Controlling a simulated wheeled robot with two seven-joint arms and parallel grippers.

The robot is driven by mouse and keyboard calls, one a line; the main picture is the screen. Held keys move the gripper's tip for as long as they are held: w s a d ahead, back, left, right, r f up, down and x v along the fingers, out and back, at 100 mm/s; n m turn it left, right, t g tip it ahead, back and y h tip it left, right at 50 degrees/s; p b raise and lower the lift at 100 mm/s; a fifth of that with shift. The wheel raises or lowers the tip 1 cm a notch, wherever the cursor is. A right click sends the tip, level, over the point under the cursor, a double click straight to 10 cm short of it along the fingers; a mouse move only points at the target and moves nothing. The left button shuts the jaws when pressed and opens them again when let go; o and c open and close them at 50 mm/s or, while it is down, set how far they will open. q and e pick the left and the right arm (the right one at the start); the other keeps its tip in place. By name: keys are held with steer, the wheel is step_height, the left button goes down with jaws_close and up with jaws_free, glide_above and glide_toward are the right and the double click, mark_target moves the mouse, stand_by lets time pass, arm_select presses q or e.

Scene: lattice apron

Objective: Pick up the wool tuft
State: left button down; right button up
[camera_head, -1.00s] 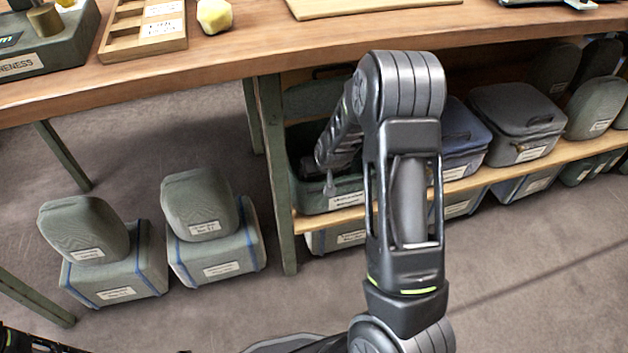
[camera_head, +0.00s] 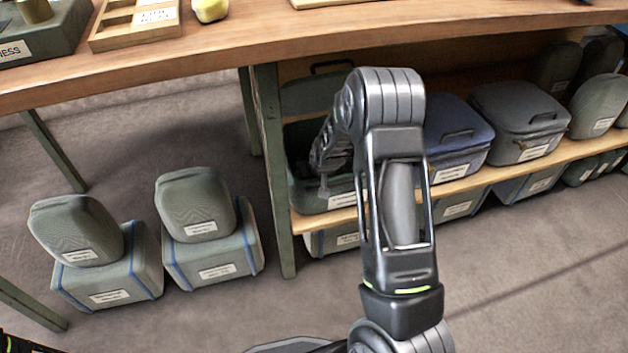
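A pale yellow lump (camera_head: 210,9) sits on the wooden table at the top of the view, cut by the upper edge; I cannot tell for sure that it is the wool tuft. My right arm rises in the middle and bends away at the elbow. Its far end, with the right gripper (camera_head: 323,188), shows small and dim in front of a green bin on the shelf, well below the tabletop. Whether its fingers are open or shut is unclear. Only a sliver of my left arm shows at the bottom left corner; its gripper is out of view.
A wooden compartment tray (camera_head: 110,38) and a grey-green labelled block (camera_head: 60,40) stand left of the lump. The table edge (camera_head: 180,75) runs across. Below, a shelf (camera_head: 465,183) holds several labelled bins. Two stacks of grey boxes (camera_head: 105,280) stand on the floor.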

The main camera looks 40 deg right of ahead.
steer(key=shift+c, duration=0.4)
steer(key=c, duration=1.3)
step_height(320, 180, up, 10)
steer(key=p, duration=0.4)
